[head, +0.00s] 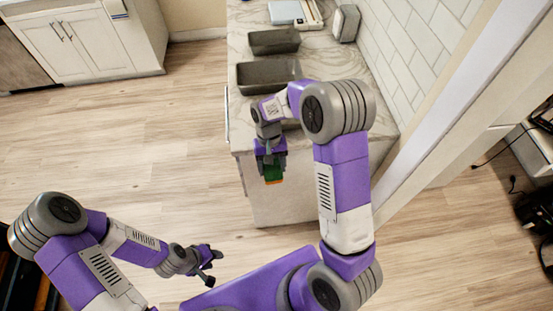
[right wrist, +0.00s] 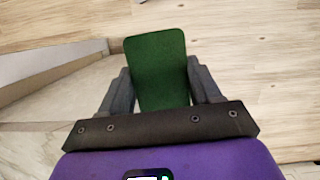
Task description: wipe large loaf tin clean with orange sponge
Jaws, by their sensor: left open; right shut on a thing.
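The orange sponge (head: 274,181) shows a green face and an orange edge. My right gripper (head: 271,165) is shut on it and holds it just off the near end of the counter. In the right wrist view the sponge's green side (right wrist: 157,68) sits between the two fingers, over the floor. Two dark grey loaf tins stand on the counter: a larger, nearer one (head: 264,77) and a smaller one (head: 273,42) behind it. My right arm partly covers the nearer tin's right end. My left gripper (head: 214,268) is open and empty, low over the floor at left.
The marbled counter (head: 240,130) runs away from me along a white tiled wall (head: 415,45). A grey box-shaped thing (head: 346,23) and a pale scale-like item (head: 287,11) stand at its far end. White cabinets (head: 90,45) are at far left. The wooden floor between is clear.

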